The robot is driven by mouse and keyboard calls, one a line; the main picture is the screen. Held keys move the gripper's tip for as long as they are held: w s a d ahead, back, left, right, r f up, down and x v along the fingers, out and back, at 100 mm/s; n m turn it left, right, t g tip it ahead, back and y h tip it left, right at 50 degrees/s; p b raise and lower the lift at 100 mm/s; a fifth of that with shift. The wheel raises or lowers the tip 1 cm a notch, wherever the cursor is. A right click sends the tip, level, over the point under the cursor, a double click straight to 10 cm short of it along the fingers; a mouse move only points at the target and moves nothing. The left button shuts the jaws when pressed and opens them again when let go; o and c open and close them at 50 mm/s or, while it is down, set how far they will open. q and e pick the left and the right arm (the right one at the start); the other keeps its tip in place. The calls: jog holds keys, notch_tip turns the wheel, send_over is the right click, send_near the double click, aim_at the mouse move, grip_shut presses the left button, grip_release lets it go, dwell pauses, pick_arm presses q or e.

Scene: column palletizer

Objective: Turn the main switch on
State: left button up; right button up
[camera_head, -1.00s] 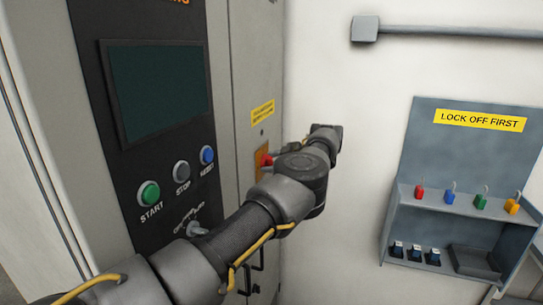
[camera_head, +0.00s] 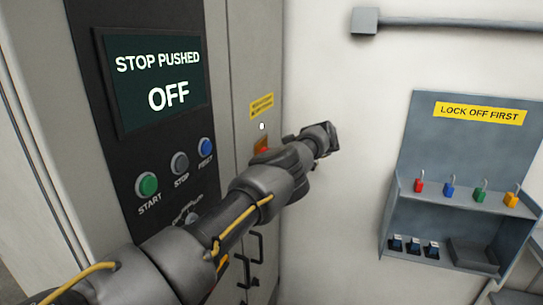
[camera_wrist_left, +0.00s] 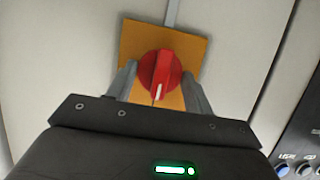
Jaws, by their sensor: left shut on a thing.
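The main switch is a red rotary knob (camera_wrist_left: 160,72) on an orange-yellow plate (camera_wrist_left: 190,50) on the cabinet side. In the left wrist view my left gripper (camera_wrist_left: 160,85) is shut on the knob, one finger on each side. The knob's white mark points down toward the gripper body. In the head view my left arm hides the knob, and only part of the orange plate (camera_head: 261,145) shows. The panel screen (camera_head: 157,80) is lit and reads "STOP PUSHED OFF". A small white light (camera_head: 262,126) glows above the plate. My right gripper is not in view.
The panel has a green START button (camera_head: 147,184), a STOP button (camera_head: 180,162) and a blue button (camera_head: 205,147). A lock-off station (camera_head: 455,150) with several coloured padlocks hangs on the right wall. The wall between is clear.

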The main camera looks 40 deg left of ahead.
pick_arm(q)
jog(key=o, duration=1)
jog(key=shift+a, duration=0.1)
jog(key=shift+c, duration=0.2)
